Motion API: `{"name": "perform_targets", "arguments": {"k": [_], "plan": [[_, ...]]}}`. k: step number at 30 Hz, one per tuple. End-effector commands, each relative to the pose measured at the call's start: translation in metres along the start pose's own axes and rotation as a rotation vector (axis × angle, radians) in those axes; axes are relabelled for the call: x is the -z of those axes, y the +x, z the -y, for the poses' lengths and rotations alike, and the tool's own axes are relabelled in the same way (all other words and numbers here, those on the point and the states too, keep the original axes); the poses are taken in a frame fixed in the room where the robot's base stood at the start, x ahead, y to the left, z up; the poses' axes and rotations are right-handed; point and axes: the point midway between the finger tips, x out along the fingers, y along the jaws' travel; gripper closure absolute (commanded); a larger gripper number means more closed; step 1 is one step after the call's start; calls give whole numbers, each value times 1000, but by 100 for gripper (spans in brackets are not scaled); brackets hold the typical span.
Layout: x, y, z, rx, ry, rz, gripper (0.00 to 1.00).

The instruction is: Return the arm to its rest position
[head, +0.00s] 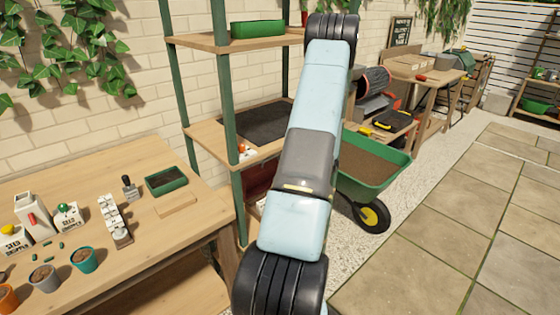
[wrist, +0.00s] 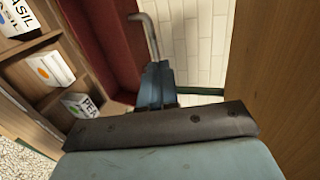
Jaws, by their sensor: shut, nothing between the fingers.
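My arm runs through the middle of the head view, with its pale blue and grey links crossing in front of the green-posted shelf (head: 205,41). My gripper is hidden in that view. In the wrist view, narrow blue fingers, which look like my gripper (wrist: 157,72), show shut just past the dark band of my wrist. Nothing is visible between them. A bent grey rod (wrist: 149,30) shows just beyond the fingers; I cannot tell whether it touches them.
A red panel (wrist: 98,35) and wooden compartments with seed packets (wrist: 50,68) are close on the left in the wrist view; a wooden panel (wrist: 285,80) is close on the right. The potting bench (head: 140,240) and green wheelbarrow (head: 375,183) flank my arm. Paving at right is clear.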

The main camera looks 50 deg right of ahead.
Motion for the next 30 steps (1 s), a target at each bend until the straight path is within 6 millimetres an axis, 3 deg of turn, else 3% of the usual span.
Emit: {"name": "perform_targets", "arguments": {"k": [6,12,18,30], "plan": [[0,-42,5,1,0,0,100],[0,-69,8,1,1,0,100],[0,-79,9,1,0,1,100],[-1,-79,9,1,0,3,100]]}}
